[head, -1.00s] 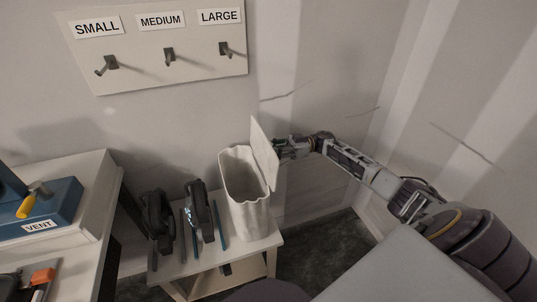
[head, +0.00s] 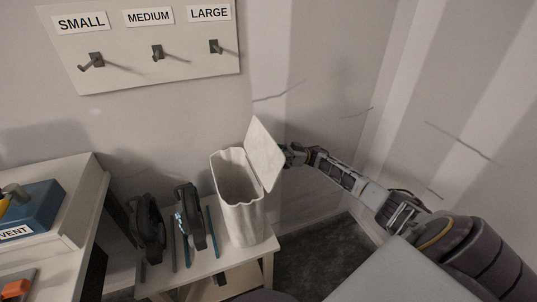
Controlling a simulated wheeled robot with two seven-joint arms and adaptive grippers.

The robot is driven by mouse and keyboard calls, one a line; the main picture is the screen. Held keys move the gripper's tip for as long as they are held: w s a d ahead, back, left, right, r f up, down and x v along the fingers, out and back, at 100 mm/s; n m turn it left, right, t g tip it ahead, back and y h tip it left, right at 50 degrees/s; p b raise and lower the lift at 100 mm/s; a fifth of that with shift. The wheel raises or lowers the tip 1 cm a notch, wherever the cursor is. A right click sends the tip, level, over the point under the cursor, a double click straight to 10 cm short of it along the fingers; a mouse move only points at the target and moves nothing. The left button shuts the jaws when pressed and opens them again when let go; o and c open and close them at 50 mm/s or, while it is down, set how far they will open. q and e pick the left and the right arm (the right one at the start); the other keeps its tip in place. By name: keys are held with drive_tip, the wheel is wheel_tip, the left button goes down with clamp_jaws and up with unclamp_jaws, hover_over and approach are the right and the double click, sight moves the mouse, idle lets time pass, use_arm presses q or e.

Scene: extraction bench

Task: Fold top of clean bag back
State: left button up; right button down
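The clean bag (head: 242,215) is a tall, off-white, open-topped bag standing upright on a small light table. Its top flap (head: 264,153) stands up at the right side of the mouth, tilted and facing the opening. My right gripper (head: 289,156) is at the right edge of the flap, partly hidden behind it. The fingers are too small and covered to tell whether they are shut on the flap. My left gripper is not in view.
Two dark clamp-like tools (head: 190,216) and (head: 148,228) stand left of the bag with thin blue strips. A blue box marked VENT (head: 30,212) sits on the left bench. A wall board (head: 150,62) carries hooks labelled SMALL, MEDIUM and LARGE.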

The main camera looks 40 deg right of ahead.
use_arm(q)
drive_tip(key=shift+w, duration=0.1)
use_arm(e)
drive_tip(key=c, duration=1.3)
unclamp_jaws()
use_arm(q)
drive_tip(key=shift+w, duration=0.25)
use_arm(e)
drive_tip(key=shift+o, duration=0.6)
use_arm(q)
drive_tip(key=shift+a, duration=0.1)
use_arm(e)
drive_tip(key=shift+d, duration=0.1)
drive_tip(key=v, duration=1.1)
drive_tip(key=shift+s+d+f, duration=0.15)
drive_tip(key=shift+d+f, duration=0.05)
drive_tip(key=shift+d, duration=0.1)
